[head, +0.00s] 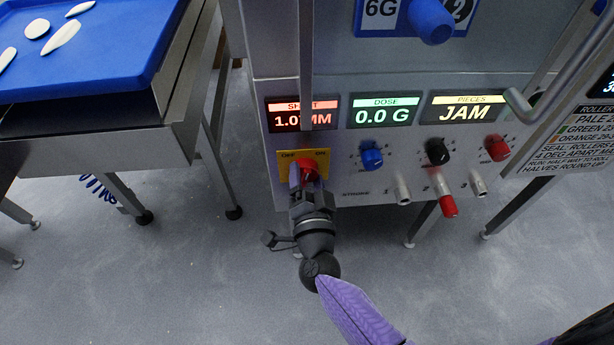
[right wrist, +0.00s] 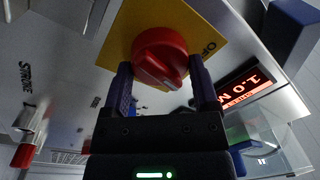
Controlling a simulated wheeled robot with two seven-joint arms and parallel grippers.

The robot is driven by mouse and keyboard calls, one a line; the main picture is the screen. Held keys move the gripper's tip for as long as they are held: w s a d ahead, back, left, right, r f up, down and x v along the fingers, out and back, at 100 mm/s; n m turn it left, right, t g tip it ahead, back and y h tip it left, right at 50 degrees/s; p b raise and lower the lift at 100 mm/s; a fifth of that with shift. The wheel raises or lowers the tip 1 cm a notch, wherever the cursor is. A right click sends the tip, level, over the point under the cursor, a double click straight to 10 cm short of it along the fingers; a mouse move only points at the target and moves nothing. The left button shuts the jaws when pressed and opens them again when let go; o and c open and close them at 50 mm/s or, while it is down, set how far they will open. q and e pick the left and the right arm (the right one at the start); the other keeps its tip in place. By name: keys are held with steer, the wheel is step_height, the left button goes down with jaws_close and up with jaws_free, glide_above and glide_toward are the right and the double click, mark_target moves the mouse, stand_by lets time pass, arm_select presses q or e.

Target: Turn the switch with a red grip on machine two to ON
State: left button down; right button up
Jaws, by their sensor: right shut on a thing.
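The switch's red grip (head: 309,166) sits on a yellow plate (head: 287,159) marked OFF at left and ON at right, at the lower left of the steel machine's front. My right gripper (head: 308,183) is at the switch, its fingers closed on either side of the red grip. In the right wrist view my right gripper (right wrist: 160,78) has a finger on each side of the round red knob (right wrist: 160,52), with the yellow plate (right wrist: 187,28) behind it. Which mark the grip points to is hard to tell. My left gripper is not in view.
Displays on the machine read 1.0 MM (head: 297,116), 0.0 G (head: 383,116) and JAM (head: 467,109). A blue knob (head: 371,155), a black knob (head: 437,151), a red knob (head: 497,147) and a red-tipped lever (head: 447,203) lie to the right. A blue tray (head: 110,50) stands left.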

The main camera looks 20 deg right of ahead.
steer(key=m, duration=0.5)
steer(key=shift+f, duration=0.15)
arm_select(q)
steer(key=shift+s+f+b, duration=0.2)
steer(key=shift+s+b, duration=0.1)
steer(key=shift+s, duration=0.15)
arm_select(e)
steer(key=shift+m+h, duration=0.4)
steer(key=shift+m, duration=0.3)
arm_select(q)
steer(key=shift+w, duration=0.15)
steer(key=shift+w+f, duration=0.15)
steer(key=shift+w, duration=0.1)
arm_select(e)
steer(key=shift+m, duration=0.3)
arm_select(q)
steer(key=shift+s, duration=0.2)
